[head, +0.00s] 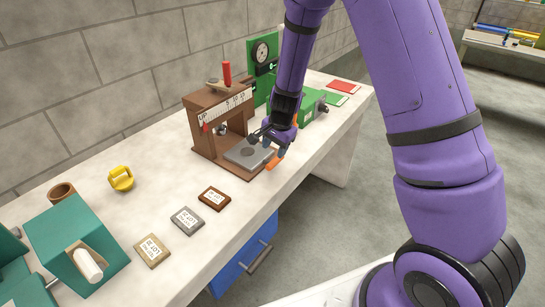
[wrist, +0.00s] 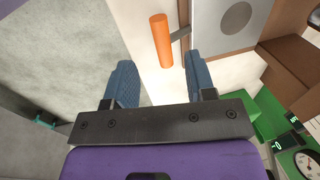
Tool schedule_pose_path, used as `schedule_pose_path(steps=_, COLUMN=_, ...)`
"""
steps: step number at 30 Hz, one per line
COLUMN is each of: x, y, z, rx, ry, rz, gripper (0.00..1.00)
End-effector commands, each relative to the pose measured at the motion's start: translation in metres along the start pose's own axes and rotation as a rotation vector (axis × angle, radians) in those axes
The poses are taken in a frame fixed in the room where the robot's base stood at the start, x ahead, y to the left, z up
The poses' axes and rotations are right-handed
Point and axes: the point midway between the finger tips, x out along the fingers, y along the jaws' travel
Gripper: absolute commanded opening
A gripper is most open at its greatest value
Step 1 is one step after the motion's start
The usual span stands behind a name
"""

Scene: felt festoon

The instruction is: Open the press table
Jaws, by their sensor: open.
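The brown press (head: 208,148) stands on the pale bench, with a white scale and a red-topped lever. Its grey press table (head: 240,153) sits low at the front, with a round disc on it. An orange handle (head: 273,163) sticks out from the table's edge on a short grey stem. The wrist view shows the handle (wrist: 161,42) and part of the grey table plate (wrist: 216,28). My gripper (head: 276,149) is beside the handle, its blue fingers (wrist: 158,72) open and empty. The handle's near end lies between the fingertips' lines, seemingly touching neither finger.
Behind the press stand a green machine (head: 263,62) with a gauge and a low green unit (head: 305,106). Three small plaques (head: 187,221), a yellow object (head: 121,178) and a teal device (head: 75,240) lie nearer. A blue drawer (head: 240,262) is under the bench.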

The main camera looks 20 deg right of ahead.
Motion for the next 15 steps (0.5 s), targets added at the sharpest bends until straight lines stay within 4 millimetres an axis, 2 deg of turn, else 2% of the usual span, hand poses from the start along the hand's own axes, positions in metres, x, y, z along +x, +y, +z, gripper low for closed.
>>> schedule_pose_path(steps=3, x=-0.016, y=0.0, z=0.0, rx=-0.001, ry=0.001, rz=-0.002, gripper=0.51)
schedule_pose_path(steps=6, x=-0.024, y=0.0, z=0.001, rx=-0.002, ry=-0.001, rz=0.0, gripper=0.51)
schedule_pose_path(steps=15, x=-0.03, y=0.001, z=0.0, rx=0.001, ry=-0.001, rz=0.001, gripper=0.51)
